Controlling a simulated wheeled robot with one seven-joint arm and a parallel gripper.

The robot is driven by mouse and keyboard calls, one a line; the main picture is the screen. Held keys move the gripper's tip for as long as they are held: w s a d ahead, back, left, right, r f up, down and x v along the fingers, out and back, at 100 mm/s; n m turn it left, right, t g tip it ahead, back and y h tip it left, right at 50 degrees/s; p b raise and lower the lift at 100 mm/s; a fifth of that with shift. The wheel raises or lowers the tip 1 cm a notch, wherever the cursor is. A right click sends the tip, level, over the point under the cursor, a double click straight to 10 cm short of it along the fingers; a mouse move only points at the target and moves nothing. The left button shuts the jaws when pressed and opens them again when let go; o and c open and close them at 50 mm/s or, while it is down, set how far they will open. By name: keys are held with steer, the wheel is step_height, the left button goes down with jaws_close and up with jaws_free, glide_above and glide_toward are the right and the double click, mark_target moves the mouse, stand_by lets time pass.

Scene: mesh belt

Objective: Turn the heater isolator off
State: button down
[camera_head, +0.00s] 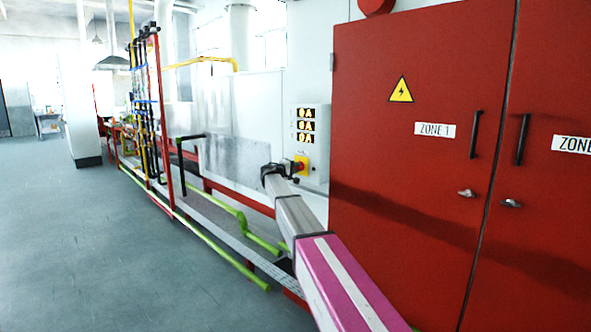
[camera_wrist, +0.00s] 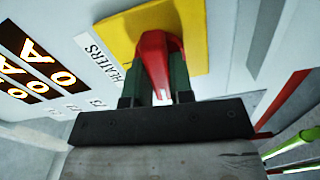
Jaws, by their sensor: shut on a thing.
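The heater isolator is a red knob (camera_wrist: 156,60) on a yellow plate (camera_wrist: 190,22), beside a label reading "HEATERS" (camera_wrist: 97,50) in the wrist view. In the head view the yellow plate (camera_head: 302,160) sits low on the white control panel, with the red knob partly hidden by my gripper. My gripper (camera_wrist: 157,88) is shut on the red knob, one dark finger on each side of it. My gripper (camera_head: 290,168) also shows at the panel in the head view. The knob's pointing direction against any on/off marks cannot be read.
The white panel (camera_head: 312,116) carries lit displays (camera_head: 305,125) above the isolator. A red cabinet (camera_head: 400,150) marked "ZONE 1" stands close on the right. The mesh belt line with green rails (camera_head: 215,250) runs along the left. Open floor (camera_head: 90,240) lies further left.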

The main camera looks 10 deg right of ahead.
steer(key=shift+n, duration=0.7)
steer(key=c, duration=1)
jaws_free()
steer(key=v, duration=1)
steer(key=shift+s+a, duration=0.2)
steer(key=shift+a, duration=0.15)
